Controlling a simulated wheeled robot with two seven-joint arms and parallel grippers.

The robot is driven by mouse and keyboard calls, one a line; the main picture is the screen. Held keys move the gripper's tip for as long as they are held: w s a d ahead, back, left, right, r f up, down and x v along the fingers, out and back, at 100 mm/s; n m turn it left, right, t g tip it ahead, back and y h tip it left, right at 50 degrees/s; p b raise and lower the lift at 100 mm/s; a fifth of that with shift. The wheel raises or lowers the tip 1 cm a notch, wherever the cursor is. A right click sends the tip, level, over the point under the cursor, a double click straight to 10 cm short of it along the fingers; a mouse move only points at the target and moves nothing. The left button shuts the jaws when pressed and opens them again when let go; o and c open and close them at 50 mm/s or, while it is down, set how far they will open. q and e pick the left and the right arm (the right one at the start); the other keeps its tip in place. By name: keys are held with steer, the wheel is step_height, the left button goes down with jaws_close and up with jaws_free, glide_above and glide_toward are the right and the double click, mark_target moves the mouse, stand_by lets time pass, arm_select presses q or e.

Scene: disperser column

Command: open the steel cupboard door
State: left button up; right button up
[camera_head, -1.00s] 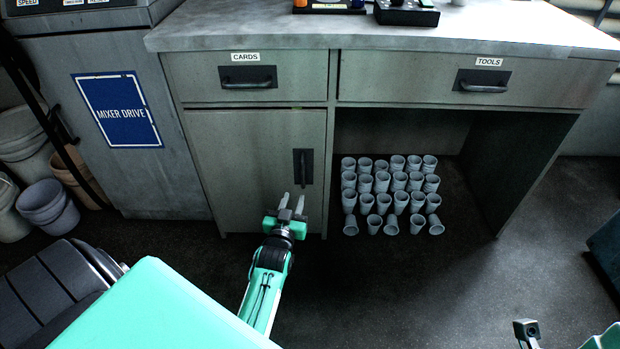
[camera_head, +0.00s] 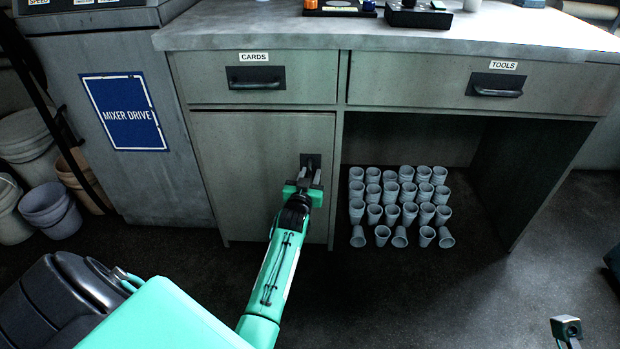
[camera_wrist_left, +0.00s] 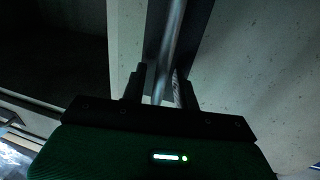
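The steel cupboard door (camera_head: 255,185) is the grey panel under the CARDS drawer, and it looks closed, flush with its frame. Its upright handle (camera_head: 309,160) is near the right edge, mostly hidden by my left gripper in the head view. My left gripper (camera_head: 311,176) is at the handle, coming from below. In the left wrist view, the bar of the handle (camera_wrist_left: 172,45) runs between the two fingers of the left gripper (camera_wrist_left: 160,88). A small gap shows beside the bar, so the fingers look open around it.
Several grey cups (camera_head: 405,205) stand in rows on the floor in the open bay right of the door. The CARDS drawer (camera_head: 256,78) and TOOLS drawer (camera_head: 496,85) are shut. Buckets (camera_head: 48,207) stand at the left. The floor before the bay is clear.

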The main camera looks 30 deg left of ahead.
arm_select(q)
steer(key=shift+w, duration=0.15)
jaws_close()
